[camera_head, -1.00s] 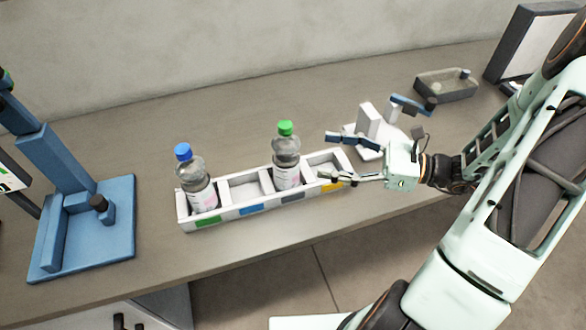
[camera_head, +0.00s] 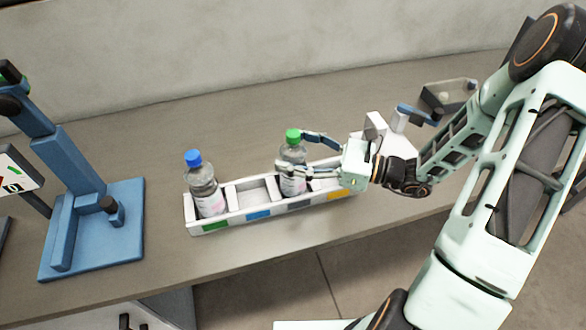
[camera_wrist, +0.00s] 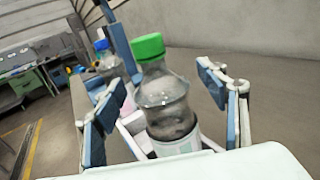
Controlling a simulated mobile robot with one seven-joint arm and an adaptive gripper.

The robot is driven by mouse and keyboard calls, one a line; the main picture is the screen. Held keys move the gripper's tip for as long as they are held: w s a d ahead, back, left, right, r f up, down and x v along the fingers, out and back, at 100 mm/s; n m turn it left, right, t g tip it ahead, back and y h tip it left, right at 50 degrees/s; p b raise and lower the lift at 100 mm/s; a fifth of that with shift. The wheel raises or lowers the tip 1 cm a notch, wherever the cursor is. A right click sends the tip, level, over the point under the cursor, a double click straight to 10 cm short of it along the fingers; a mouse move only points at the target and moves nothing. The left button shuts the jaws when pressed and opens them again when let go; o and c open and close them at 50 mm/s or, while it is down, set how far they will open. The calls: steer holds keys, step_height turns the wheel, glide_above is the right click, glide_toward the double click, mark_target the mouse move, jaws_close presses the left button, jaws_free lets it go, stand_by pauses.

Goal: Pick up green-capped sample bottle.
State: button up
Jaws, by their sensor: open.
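The green-capped sample bottle (camera_head: 291,163) stands upright in a compartment of the white rack (camera_head: 232,214), above the grey label. It is clear with a pale label, and it also shows in the wrist view (camera_wrist: 165,95) between the fingers. My gripper (camera_head: 300,152) is open, with one finger on each side of the bottle. In the wrist view my gripper (camera_wrist: 163,108) shows gaps between both fingers and the bottle. My fingers and hand partly hide the bottle and the rack's right end in the head view.
A blue-capped bottle (camera_head: 203,183) stands in the rack's left compartment, with an empty compartment between the bottles. A blue stand (camera_head: 95,240) is at the left. A white device (camera_head: 372,128) and a grey tray (camera_head: 448,97) lie behind my arm. The bench behind the rack is clear.

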jaws_close()
stand_by(0.5)
